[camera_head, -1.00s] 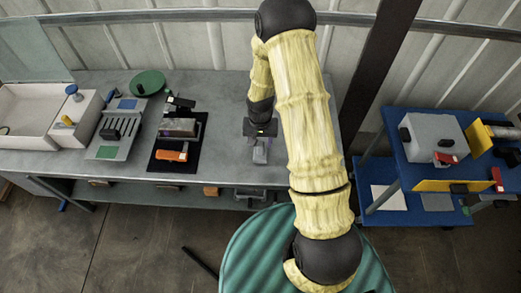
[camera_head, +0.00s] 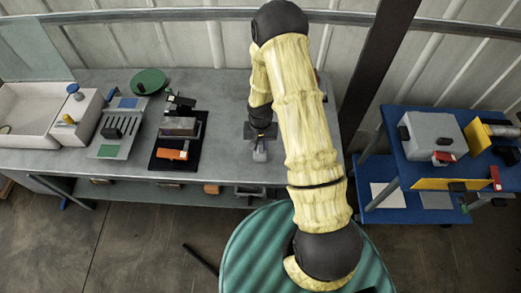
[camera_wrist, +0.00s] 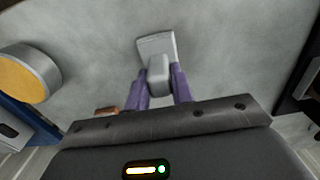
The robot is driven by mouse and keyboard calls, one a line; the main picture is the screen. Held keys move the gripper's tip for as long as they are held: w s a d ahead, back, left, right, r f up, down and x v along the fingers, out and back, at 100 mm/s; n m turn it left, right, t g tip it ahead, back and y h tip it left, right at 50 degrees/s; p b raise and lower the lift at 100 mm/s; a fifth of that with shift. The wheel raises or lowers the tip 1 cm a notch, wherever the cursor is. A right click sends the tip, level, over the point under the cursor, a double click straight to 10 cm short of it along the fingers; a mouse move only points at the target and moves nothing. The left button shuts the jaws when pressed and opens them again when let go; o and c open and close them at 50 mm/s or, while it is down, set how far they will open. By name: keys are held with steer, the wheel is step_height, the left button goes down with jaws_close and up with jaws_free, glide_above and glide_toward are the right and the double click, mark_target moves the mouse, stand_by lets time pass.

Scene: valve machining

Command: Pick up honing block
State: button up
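A grey block with a raised rounded grip on a flat plate, which I take to be the honing block (camera_wrist: 157,45), lies on the grey bench top. In the head view the honing block (camera_head: 260,154) shows just below my gripper, near the bench's front half. In the wrist view my gripper (camera_wrist: 159,78) has its two purple fingers on either side of the raised grip, very close to it. I cannot tell whether they press on it. My gripper (camera_head: 261,142) points down at the bench in the head view.
The grey bench (camera_head: 225,95) is clear around the block. To the left are a black mat (camera_head: 158,161) with tools, a slotted grey tray (camera_head: 108,151) and a white basin (camera_head: 22,140). A dark post (camera_head: 377,65) and a blue cart (camera_head: 392,172) stand to the right.

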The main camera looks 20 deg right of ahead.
jaws_close()
steer(key=shift+r, duration=0.1)
step_height(320, 180, up, 10)
steer(key=shift+f+b, duration=0.1)
steer(key=shift+b, duration=1.15)
steer(key=shift+o, duration=0.6)
jaws_free()
steer(key=c, duration=0.4)
